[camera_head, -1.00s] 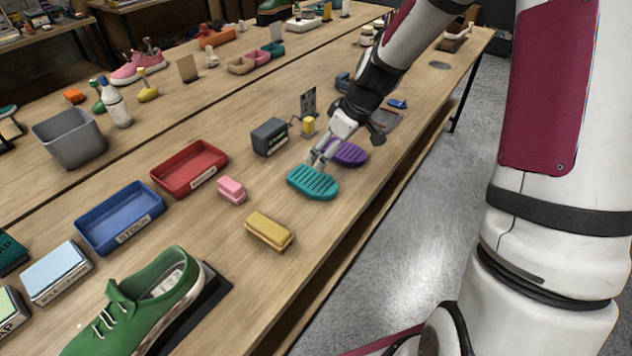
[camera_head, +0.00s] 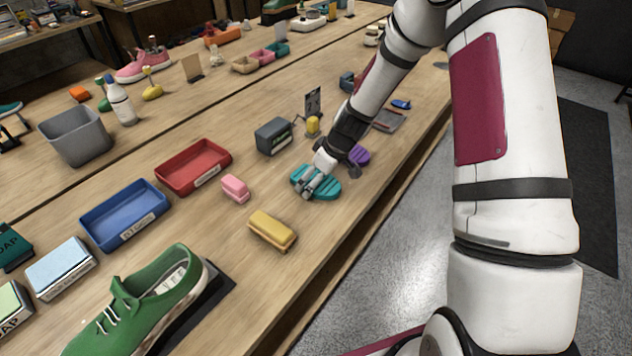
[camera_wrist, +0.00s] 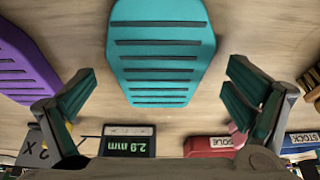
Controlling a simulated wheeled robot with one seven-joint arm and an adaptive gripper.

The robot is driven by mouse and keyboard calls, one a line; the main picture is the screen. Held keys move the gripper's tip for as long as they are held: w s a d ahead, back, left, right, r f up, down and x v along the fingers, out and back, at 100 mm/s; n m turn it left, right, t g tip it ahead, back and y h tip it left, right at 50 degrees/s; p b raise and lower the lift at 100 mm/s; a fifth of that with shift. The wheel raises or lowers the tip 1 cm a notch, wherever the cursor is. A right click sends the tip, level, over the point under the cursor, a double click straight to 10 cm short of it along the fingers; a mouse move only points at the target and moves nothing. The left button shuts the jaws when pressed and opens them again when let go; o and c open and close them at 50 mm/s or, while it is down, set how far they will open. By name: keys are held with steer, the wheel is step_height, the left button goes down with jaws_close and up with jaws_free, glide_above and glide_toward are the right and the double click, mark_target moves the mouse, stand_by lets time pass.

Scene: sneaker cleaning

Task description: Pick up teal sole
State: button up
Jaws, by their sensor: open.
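The teal sole (camera_head: 326,189) lies flat on the wooden table near its front edge, with dark ridges across it. In the wrist view the teal sole (camera_wrist: 160,60) fills the upper middle, between and beyond the fingers. My gripper (camera_head: 309,189) is over the teal sole and partly hides it. In the wrist view my gripper (camera_wrist: 160,95) has its two fingers wide apart with nothing between the pads. The purple sole (camera_head: 358,155) lies just behind the teal one, partly hidden by my arm; it also shows at the left in the wrist view (camera_wrist: 22,65).
A yellow-topped brush (camera_head: 272,228), a pink block (camera_head: 235,187) and a dark gauge box (camera_head: 272,137) stand nearby. A red tray (camera_head: 222,157) and a blue tray (camera_head: 90,222) lie to the left. A green shoe (camera_head: 150,310) is at the front. Bare table surrounds the teal sole's near side.

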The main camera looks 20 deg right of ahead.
steer(key=c, duration=1.3)
steer(key=shift+r, duration=0.1)
